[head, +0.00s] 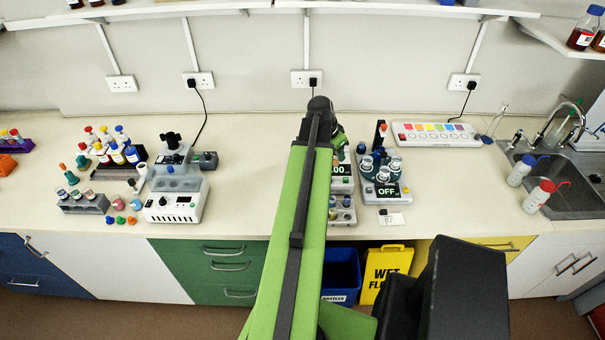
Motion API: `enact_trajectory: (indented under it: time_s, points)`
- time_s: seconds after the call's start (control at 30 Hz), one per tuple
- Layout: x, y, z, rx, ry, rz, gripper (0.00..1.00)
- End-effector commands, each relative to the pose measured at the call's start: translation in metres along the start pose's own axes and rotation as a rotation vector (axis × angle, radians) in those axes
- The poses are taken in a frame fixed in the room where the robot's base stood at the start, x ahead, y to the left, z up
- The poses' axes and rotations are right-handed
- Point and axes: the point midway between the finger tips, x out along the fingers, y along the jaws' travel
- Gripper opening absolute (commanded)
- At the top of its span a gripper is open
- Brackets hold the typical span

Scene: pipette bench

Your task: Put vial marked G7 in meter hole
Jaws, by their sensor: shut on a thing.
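My gripper (339,143) is at the far end of my green arm, over the back of the bench, mostly hidden behind the arm. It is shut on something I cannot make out. Just below it in the picture, a meter (343,186) with a lit display ending in ".00" shows partly past the arm; its hole is hidden. A small grey rack with vials (347,202) stands in front of the meter, also partly covered. No G7 mark is readable, so I cannot tell where that vial is.
Right of the meter is a device reading "OFF" (388,191) with several vials on top, and a white card (391,219). Further right are a colour strip box (436,135), wash bottles (540,196) and a sink (570,185). Left stand a white instrument (176,206) and bottle racks. Bench between is clear.

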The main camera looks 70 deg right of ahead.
Motion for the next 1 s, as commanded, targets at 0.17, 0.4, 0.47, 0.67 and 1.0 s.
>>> enact_trajectory:
  time_s: [0.17,0.4,0.47,0.67,1.0]
  points:
    - [0.027,-0.046,0.031,-0.009,-0.001,-0.004,0.00]
    - [0.045,-0.095,0.062,-0.007,0.000,-0.003,0.00]
    - [0.046,-0.101,0.066,-0.007,0.000,-0.003,0.00]
    - [0.045,-0.104,0.068,-0.006,0.000,-0.003,0.00]
    - [0.085,-0.104,0.085,-0.007,0.000,-0.003,0.00]
